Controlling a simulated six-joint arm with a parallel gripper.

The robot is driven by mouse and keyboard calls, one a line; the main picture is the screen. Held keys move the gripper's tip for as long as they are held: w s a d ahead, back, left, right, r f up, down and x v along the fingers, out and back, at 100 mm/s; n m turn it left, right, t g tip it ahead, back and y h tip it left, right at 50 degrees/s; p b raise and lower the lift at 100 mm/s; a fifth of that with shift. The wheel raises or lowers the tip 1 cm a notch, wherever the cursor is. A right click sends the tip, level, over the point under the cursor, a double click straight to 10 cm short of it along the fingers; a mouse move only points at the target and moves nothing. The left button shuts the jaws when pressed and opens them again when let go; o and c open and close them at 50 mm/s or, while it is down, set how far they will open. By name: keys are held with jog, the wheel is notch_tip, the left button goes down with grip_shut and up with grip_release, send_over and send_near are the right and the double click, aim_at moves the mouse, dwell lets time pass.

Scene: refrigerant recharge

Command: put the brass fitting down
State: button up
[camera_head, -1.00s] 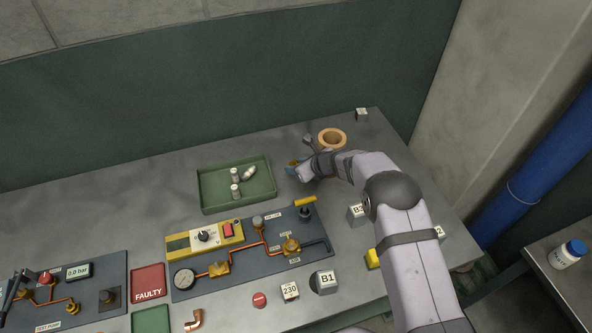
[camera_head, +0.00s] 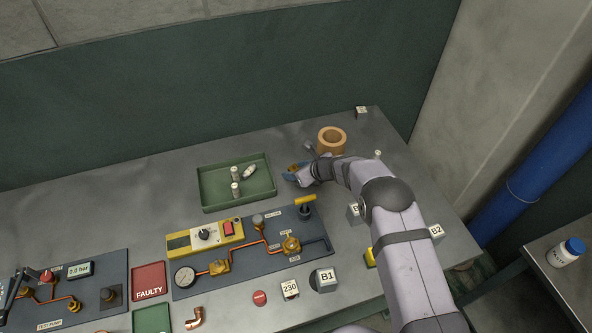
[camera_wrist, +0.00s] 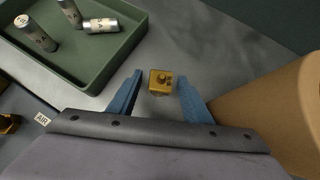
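The brass fitting (camera_wrist: 160,80) is a small golden block with a round boss on top. In the wrist view it lies between and slightly beyond the blue fingertips of my gripper (camera_wrist: 160,82), with a gap on each side. The fingers are open and do not appear to touch it. In the head view the fitting (camera_head: 293,167) shows as a small brass spot beside my gripper (camera_head: 290,176), over the grey bench right of the green tray. It seems to rest on the bench, though contact underneath is hidden.
The green tray (camera_head: 204,199) with 3 small cylinders stands left of my gripper. The dark valve panel (camera_head: 262,262) lies in front. Bare bench lies behind the fitting.

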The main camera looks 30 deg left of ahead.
jog(key=shift+r, duration=0.15)
jog(key=shift+r+p, duration=0.15)
jog(key=shift+p, duration=0.2)
jog(key=shift+d, duration=0.15)
jog(key=b+v, duration=0.4)
jog(key=v, duration=0.7)
jog(key=shift+d+r, duration=0.2)
jog(key=shift+r, duration=0.05)
jog(key=shift+s, duration=0.15)
